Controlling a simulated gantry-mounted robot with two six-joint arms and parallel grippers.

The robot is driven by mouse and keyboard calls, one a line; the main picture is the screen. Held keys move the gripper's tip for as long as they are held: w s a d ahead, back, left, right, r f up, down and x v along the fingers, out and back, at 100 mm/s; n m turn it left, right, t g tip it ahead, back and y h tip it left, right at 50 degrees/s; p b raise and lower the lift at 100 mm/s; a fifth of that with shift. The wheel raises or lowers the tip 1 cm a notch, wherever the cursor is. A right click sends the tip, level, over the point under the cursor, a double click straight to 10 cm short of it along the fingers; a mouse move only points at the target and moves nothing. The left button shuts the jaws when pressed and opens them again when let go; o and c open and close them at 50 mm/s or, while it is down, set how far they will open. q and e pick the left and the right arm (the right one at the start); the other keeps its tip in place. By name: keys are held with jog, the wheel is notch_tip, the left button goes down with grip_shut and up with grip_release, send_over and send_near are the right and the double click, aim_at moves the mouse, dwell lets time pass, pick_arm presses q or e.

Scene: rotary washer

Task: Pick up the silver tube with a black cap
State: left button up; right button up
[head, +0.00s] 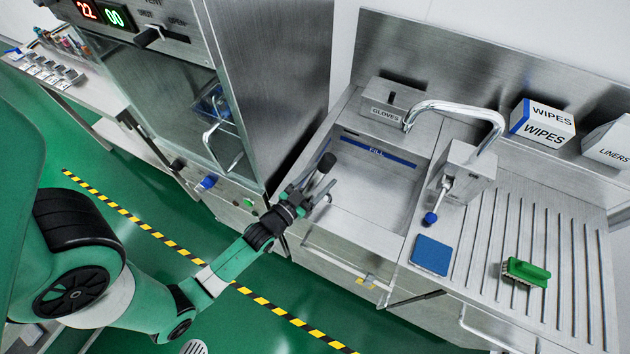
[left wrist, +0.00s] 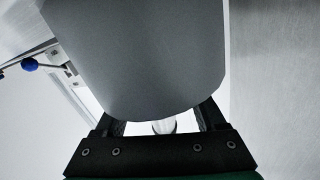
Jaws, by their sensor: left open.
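A black cylindrical cap (head: 326,163) shows in the head view above my left gripper's fingers, at the sink's left edge. A short silver stem appears to run down from it towards the gripper. My left gripper (head: 318,190) reaches in from the lower left, open, with its fingers pointing towards the sink. In the left wrist view, a large dark grey rounded shape (left wrist: 140,60), probably the cap, fills the middle close to the camera and hides most of the fingers. A small pale cylindrical piece (left wrist: 163,126) shows between the fingers (left wrist: 163,115). I cannot tell whether they touch it.
The steel sink (head: 372,200) lies right of the gripper, with a curved tap (head: 455,106) and a gloves box (head: 388,102) behind. A washer cabinet (head: 270,80) stands left. A blue sponge (head: 431,255) and green brush (head: 527,272) lie on the drainboard.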

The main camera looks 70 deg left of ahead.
pick_arm(q)
jog(key=shift+w+a, duration=0.15)
jog(key=shift+w, duration=0.1)
grip_shut()
dwell(0.3)
